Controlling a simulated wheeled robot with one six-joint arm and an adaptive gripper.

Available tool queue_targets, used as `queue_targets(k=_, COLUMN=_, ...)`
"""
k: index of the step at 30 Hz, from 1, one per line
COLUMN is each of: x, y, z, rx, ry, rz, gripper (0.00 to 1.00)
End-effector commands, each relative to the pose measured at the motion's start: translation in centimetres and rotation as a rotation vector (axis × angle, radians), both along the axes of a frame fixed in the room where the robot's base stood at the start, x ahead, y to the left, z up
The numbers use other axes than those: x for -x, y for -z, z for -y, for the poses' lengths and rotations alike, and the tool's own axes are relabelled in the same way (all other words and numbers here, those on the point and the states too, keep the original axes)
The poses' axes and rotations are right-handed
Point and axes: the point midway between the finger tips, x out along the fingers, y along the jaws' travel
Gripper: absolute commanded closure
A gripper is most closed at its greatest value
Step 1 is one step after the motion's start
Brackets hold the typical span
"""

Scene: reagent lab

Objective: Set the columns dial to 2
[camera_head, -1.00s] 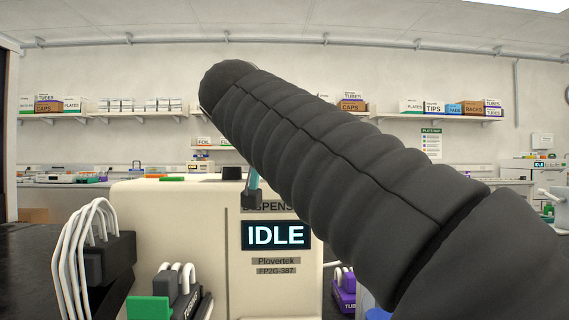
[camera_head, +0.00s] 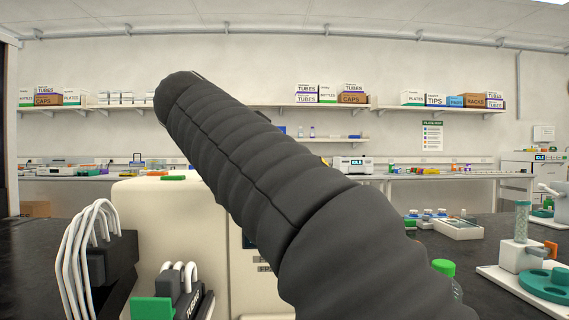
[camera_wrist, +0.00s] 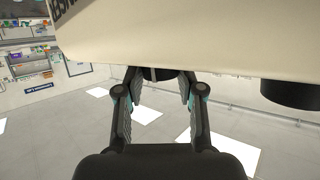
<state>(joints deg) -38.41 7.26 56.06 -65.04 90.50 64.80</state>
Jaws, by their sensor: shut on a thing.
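The cream dispenser (camera_head: 150,235) stands in front of me in the head view. My arm hides its right side and nearly all of its front display. In the wrist view the dispenser body (camera_wrist: 200,45) spans the top, with part of its dark lettering at upper left. My gripper (camera_wrist: 158,84) has its two fingers around a dark dial (camera_wrist: 157,74) on the dispenser. A second dark knob (camera_wrist: 288,94) sticks out at the right, apart from the fingers. No dial number is readable, so the setting cannot be told. My gripper is hidden in the head view.
A dark block with white looped tubes (camera_head: 108,262) and a smaller block with a green front (camera_head: 152,308) stand at left. A green-capped bottle (camera_head: 444,268) is right of my arm. A white stand with a teal disc (camera_head: 545,284) is at far right.

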Motion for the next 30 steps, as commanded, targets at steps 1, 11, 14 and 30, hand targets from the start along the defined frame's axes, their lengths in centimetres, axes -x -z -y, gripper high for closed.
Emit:
queue_targets(k=1, x=0.0, y=0.2, z=0.0, rx=0.001, ry=0.001, rz=-0.005, gripper=0.97)
queue_targets(k=11, x=0.0, y=0.2, z=0.0, rx=0.000, ry=0.000, rz=-0.004, gripper=0.37)
queue_targets(k=14, x=0.0, y=0.1, z=0.0, rx=0.000, ry=-0.001, rz=-0.003, gripper=0.37)
queue_targets(k=30, x=4.6, y=-2.4, z=-4.2, rx=-0.001, ry=-0.005, rz=-0.001, gripper=0.37)
